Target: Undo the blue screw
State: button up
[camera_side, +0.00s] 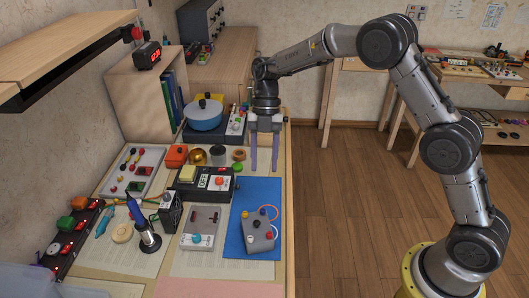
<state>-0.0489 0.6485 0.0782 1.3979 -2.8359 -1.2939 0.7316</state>
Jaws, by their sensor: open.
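My gripper (264,170) points straight down over the right edge of the workbench, its two long purplish fingers spread apart with nothing between them. A small blue knob or screw head (196,238) shows on the front of a flat grey box (203,222), left of and nearer the camera than my gripper. I cannot tell for sure whether it is the blue screw. A second grey box (258,236) with several small coloured parts lies on a blue mat (264,195), below my gripper in the picture. Its parts are too small to make out clearly.
A black box with buttons (204,183) stands left of my gripper, with small pots behind it. A blue pot (204,115) sits farther back. A blue-handled tool (135,211) stands upright in a holder at left. A wooden shelf (70,45) overhangs the upper left.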

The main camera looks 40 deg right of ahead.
jog(key=shift+v, duration=1.1)
